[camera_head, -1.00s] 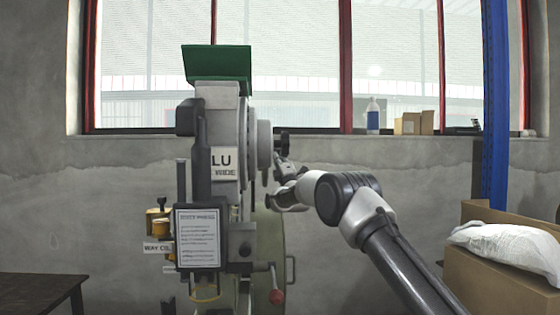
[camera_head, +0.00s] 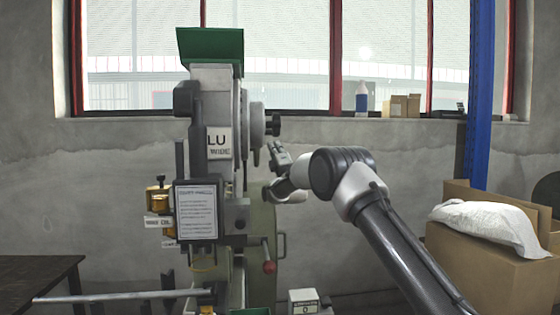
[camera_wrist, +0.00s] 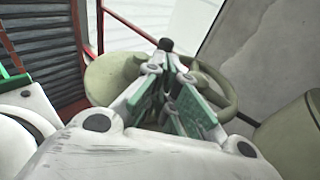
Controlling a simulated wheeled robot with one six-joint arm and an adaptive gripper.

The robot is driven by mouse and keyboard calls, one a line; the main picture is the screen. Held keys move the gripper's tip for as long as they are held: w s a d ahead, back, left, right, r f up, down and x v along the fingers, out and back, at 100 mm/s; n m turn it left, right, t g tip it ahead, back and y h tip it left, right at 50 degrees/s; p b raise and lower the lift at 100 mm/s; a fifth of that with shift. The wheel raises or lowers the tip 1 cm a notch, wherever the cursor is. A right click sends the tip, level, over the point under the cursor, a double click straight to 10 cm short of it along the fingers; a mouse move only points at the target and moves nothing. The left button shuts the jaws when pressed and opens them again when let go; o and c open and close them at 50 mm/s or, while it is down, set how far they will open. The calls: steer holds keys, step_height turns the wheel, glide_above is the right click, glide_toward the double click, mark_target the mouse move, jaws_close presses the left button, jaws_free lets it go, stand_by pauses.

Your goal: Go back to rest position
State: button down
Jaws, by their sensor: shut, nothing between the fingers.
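The rivet press (camera_head: 215,120) stands left of centre in the head view, with a green top and a label reading LU WIDE. Its black star-shaped knob (camera_head: 273,125) sticks out on the right side. My gripper (camera_head: 277,155) is at the end of my bent arm, just right of the press and a little below that knob. In the wrist view my gripper's green-padded fingers (camera_wrist: 170,62) come together at the tips with nothing between them. A dark knob (camera_wrist: 166,45) shows just beyond the tips, and a pale round wheel (camera_wrist: 105,80) lies behind; I cannot tell whether they touch.
A red-tipped lever (camera_head: 269,267) hangs on the press front. A cardboard box with a white sack (camera_head: 490,228) stands at the right by a blue post (camera_head: 479,95). A dark table (camera_head: 38,275) is at the left. The windowsill holds a bottle (camera_head: 362,99) and small boxes.

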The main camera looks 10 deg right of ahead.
steer(key=s+d+f+m+g+h, duration=0.15)
steer(key=s+d+m+g, duration=0.55)
steer(key=s, duration=0.7)
steer(key=s+d+m+g+h, duration=0.35)
steer(key=s+d, duration=0.55)
steer(key=s, duration=0.4)
steer(key=s+d+f+m+g, duration=0.2)
steer(key=s+f+m+g, duration=0.1)
steer(key=s, duration=1.1)
steer(key=s+d+f+m+g, duration=0.3)
steer(key=s+f+m, duration=0.2)
steer(key=s, duration=0.8)
steer(key=s+d+f+m+g+h, duration=0.1)
steer(key=s+f+m+g, duration=0.3)
steer(key=s+f, duration=0.5)
steer(key=s+d, duration=0.1)
steer(key=s, duration=0.4)
steer(key=shift+s+d, duration=0.25)
steer(key=shift+s, duration=0.1)
steer(key=shift+r, duration=0.1)
